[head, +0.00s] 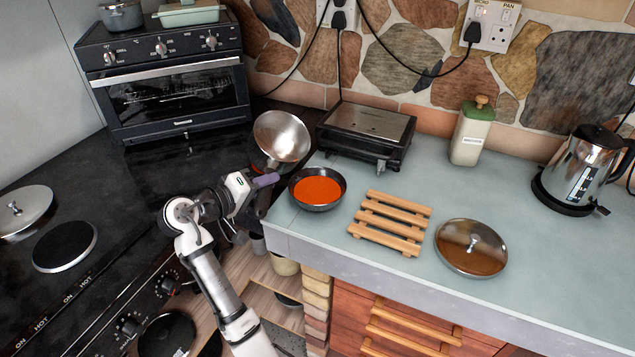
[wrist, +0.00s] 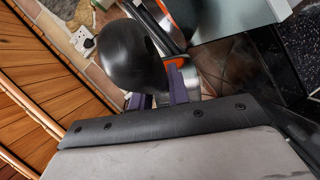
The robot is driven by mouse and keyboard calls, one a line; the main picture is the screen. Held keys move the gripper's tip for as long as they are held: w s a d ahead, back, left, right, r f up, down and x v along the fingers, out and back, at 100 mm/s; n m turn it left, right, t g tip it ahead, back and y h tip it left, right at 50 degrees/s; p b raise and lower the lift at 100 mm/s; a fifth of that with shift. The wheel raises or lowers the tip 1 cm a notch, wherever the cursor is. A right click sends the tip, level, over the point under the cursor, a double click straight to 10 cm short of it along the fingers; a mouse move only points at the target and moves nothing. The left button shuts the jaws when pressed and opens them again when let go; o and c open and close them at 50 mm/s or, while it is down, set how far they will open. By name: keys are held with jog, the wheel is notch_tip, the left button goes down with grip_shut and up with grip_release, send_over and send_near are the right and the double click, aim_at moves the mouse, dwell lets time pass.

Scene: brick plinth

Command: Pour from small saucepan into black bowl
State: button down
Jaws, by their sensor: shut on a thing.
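The small saucepan (head: 281,137) is steel inside and steeply tilted, its open side facing the head camera. I see no liquid in it. My gripper (head: 266,179) is shut on its handle and holds it at the counter's left edge, behind and left of the black bowl. The black bowl (head: 320,207) stands upright on the counter with orange liquid (head: 317,189) in it. In the wrist view a dark rounded surface, apparently the saucepan's outside (wrist: 135,55), lies beyond my gripper's purple fingers (wrist: 160,97). The grip itself is partly hidden.
A wooden slatted trivet (head: 392,222) and a steel lid (head: 471,247) lie right of the bowl. A black grill (head: 367,135) stands behind it. A green-topped canister (head: 472,130) and a kettle (head: 588,165) are farther right. The oven (head: 165,85) and hob are left.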

jog(key=w+a+f+n+h, duration=0.2)
jog(key=w+a+f+n, duration=0.1)
jog(key=a+f+n, duration=0.1)
jog(key=shift+a+n, duration=0.25)
jog(key=shift+n, duration=0.35)
